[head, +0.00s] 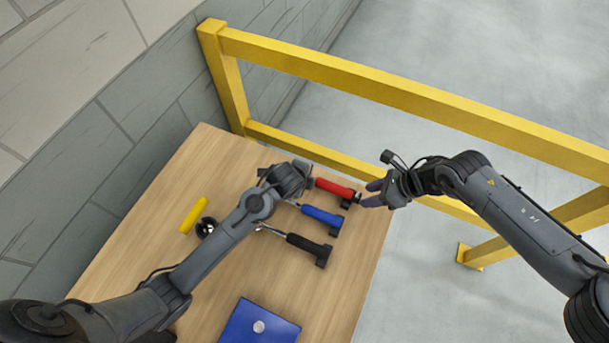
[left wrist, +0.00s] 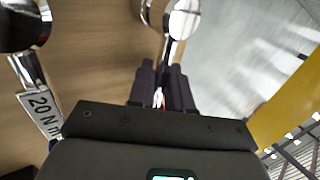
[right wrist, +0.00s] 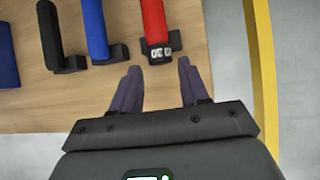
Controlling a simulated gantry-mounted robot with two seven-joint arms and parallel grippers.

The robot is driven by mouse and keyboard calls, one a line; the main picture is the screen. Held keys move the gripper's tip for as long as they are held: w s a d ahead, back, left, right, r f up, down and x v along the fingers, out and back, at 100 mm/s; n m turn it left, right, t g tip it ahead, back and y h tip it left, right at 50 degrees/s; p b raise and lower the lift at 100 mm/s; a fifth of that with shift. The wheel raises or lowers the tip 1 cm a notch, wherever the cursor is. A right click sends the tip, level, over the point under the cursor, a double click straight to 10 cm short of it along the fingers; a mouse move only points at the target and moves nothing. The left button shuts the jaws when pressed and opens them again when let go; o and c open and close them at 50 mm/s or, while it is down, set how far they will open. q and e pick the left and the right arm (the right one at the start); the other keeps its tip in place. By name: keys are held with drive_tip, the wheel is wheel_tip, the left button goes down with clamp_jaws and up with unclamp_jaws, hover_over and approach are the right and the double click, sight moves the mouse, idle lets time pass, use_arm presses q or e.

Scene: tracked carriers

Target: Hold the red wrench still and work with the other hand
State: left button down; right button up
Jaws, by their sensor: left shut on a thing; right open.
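The red wrench (head: 335,188) lies near the far right edge of the wooden table, its black end cap toward the edge. My left gripper (head: 305,179) is at the inner end of its red handle. In the left wrist view the left fingers (left wrist: 160,88) are shut on it, with a shiny metal head (left wrist: 183,20) beyond. My right gripper (head: 372,194) is open and empty just off the cap. In the right wrist view the red handle (right wrist: 154,20) and its cap, marked 30, lie ahead of the spread right fingertips (right wrist: 157,72). Much of the metal shaft is hidden.
A blue-handled wrench (head: 322,216) and a black-handled one (head: 308,247) lie beside it. A yellow-handled tool (head: 193,215) with a dark shiny ball lies left. A blue tray (head: 240,328) is at the near edge. A yellow rail (head: 400,93) runs behind the table.

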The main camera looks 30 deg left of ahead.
drive_tip(key=shift+x, duration=1.65)
drive_tip(key=c, duration=0.7)
drive_tip(key=shift+s+n+t, duration=0.15)
drive_tip(key=shift+n+t, duration=0.25)
drive_tip(key=shift+t, duration=0.7)
drive_tip(key=shift+s+n+t, duration=0.2)
drive_tip(key=shift+n+t, duration=0.2)
drive_tip(key=shift+t, duration=0.7)
drive_tip(key=shift+s+f+n+t+y, duration=0.2)
drive_tip(key=shift+n+t+y, duration=0.2)
drive_tip(key=shift+t, duration=0.7)
drive_tip(key=shift+d, duration=0.1)
